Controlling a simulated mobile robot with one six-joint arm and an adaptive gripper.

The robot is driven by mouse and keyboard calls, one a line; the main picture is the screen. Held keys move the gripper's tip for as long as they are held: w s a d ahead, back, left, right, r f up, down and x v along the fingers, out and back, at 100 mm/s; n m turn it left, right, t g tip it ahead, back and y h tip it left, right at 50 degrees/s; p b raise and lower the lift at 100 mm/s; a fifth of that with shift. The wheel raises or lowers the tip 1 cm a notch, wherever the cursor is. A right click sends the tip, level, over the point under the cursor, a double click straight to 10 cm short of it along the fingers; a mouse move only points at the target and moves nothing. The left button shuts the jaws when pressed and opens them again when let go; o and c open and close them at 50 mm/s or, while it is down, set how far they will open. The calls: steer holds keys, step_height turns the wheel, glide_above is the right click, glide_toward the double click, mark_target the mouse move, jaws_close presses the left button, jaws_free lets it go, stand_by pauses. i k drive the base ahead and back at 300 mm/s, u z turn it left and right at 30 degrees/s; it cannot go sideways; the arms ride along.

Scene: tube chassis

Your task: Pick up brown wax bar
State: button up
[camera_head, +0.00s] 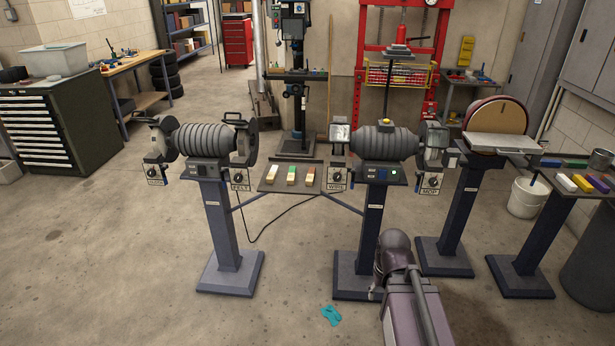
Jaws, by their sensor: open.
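Three short wax bars lie side by side on a small dark tray (268,188) between the two bench grinders. The right one, partly cream and partly reddish brown, looks like the brown wax bar (309,177); it is small and its colour is hard to tell apart. A green-and-cream bar (291,175) lies beside it, with a pale cream bar (271,173) further left. My arm reaches in from the bottom right, in front of the right grinder's pedestal. My gripper itself cannot be made out.
The left grinder (203,139) and right grinder (385,143) stand on pedestals flanking the tray. A disc sander (497,122) stands further right, beside a table with more coloured bars (582,183). A cyan rag (331,315) lies on the floor. Open floor spreads at the front left.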

mark_target(310, 175)
steer(key=i, duration=1.45)
steer(key=z, duration=0.05)
